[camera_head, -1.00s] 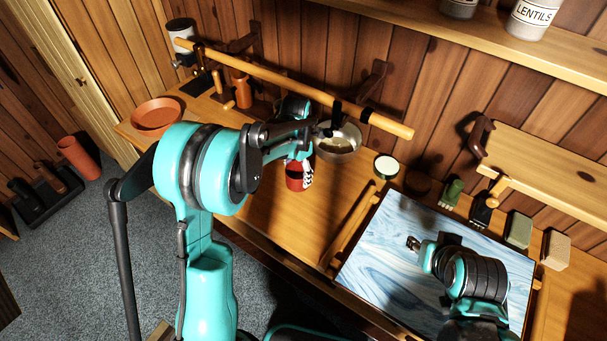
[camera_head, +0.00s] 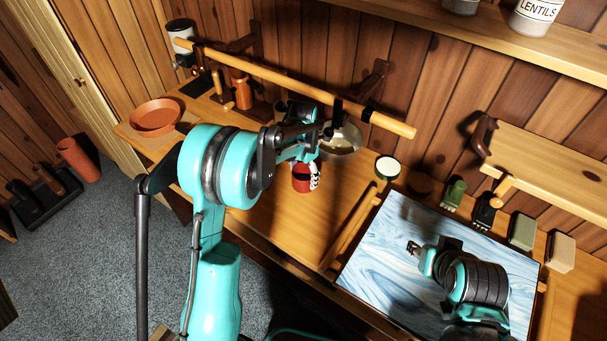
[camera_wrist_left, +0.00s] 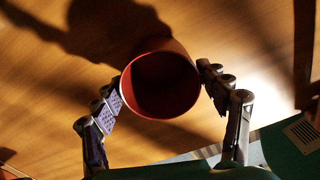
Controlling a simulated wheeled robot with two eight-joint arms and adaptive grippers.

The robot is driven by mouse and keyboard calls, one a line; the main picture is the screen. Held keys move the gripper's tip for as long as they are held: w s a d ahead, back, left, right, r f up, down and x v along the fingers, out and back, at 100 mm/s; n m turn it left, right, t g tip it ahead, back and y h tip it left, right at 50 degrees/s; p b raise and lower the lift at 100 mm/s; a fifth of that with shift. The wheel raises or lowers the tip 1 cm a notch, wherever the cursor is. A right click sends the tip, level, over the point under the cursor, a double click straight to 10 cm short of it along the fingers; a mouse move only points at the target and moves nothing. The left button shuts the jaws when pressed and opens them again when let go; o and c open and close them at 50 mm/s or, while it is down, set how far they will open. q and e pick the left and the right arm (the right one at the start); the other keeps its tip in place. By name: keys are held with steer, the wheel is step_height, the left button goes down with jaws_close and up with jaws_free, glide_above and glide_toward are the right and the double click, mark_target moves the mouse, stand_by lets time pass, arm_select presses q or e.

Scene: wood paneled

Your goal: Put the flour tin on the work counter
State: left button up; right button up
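A red, round tin (camera_head: 301,180) shows over the wooden work counter (camera_head: 270,220) in the head view; I can read no label on it. In the left wrist view the red tin (camera_wrist_left: 160,82) shows its dark round mouth. My left gripper (camera_wrist_left: 162,85) has one finger on each side of it, and both fingers appear to touch its wall. In the head view my left gripper (camera_head: 306,158) partly covers the tin. Whether its base touches the counter is unclear. My right gripper (camera_head: 413,247) is over a blue-and-white board (camera_head: 385,235); its opening is too small to judge.
A metal bowl (camera_head: 342,141) stands just behind the tin, and a green-rimmed round container (camera_head: 388,168) is to its right. A wooden rail (camera_head: 290,85) runs above. A terracotta dish (camera_head: 154,117) is at the left end. Bare counter lies in front of the tin.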

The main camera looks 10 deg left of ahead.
mark_target(303, 172)
arm_select(q)
steer(key=shift+r, duration=0.1)
steer(key=shift+r, duration=0.25)
step_height(303, 172, up, 7)
steer(key=shift+r+p, duration=0.15)
steer(key=shift+p, duration=0.95)
steer(key=shift+s, duration=0.1)
